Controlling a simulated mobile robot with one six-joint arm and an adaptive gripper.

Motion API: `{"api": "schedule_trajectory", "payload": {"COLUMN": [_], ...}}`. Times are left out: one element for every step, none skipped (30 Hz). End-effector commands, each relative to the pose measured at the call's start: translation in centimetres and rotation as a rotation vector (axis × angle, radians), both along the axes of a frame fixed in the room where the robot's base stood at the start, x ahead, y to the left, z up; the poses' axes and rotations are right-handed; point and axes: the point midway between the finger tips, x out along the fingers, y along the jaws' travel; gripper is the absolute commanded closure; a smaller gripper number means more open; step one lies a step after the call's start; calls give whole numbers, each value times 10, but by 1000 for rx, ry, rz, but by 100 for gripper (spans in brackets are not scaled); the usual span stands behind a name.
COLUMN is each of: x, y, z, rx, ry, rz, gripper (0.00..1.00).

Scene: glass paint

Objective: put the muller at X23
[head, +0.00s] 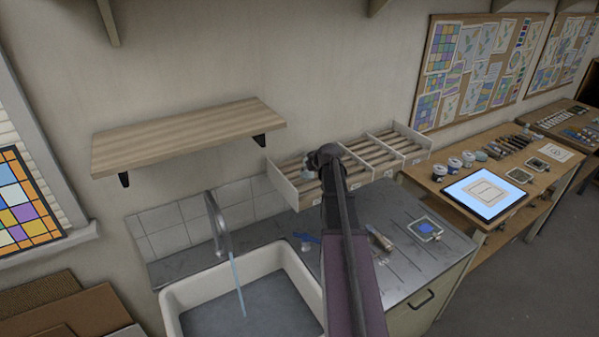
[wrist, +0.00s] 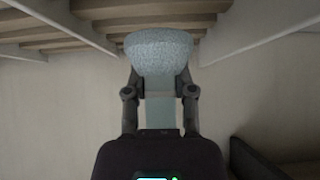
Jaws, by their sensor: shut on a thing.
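The muller (wrist: 158,48) is a pale blue, speckled, glassy piece with a broad rounded head and a narrower handle. My gripper (wrist: 160,88) is shut on its handle, with a finger on each side. In the head view my gripper (head: 322,158) is at the left part of a slatted wooden rack (head: 284,188), and the muller shows only as a small pale patch there. The rack has white dividers and small front labels, too small to read, so I cannot tell which place is X23. In the wrist view the muller's head overlaps the slats between two dividers; contact is unclear.
A wooden shelf (head: 185,138) juts from the wall at upper left. Below are a sink (head: 178,305) with a running tap (head: 218,225) and a grey counter (head: 400,270) with small tools. A bench (head: 425,178) with jars and a lit panel (head: 486,194) stands right.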

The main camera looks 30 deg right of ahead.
Motion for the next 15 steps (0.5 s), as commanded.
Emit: {"api": "schedule_trajectory", "payload": {"x": [14, 19, 25, 29, 33, 37, 39, 41, 43, 44, 45, 45, 45, 45, 44], "y": [-4, -5, -6, -7, -8, -9, -9, -9, -10, -10, -10, -10, -10, -10, -10], "z": [-2, -2, -3, -3, -3, -4, -4, -4, -4, -4, -4, -4, -4, -4, -4], "rx": [0, 0, 1, 1, 1, 1, 1, 0, 0, 0, 0, 0, 0, 0, 1], "ry": [-1, -1, -1, -1, -1, -1, -1, -1, -1, -1, -1, -1, -1, -1, -1], "rz": [0, 0, -1, -1, -1, -1, -1, -1, -1, -1, -1, -1, -1, -1, -2], "gripper": [100, 100, 100, 100, 100, 100, 100, 100, 100, 100, 100, 100, 100, 100, 100]}}
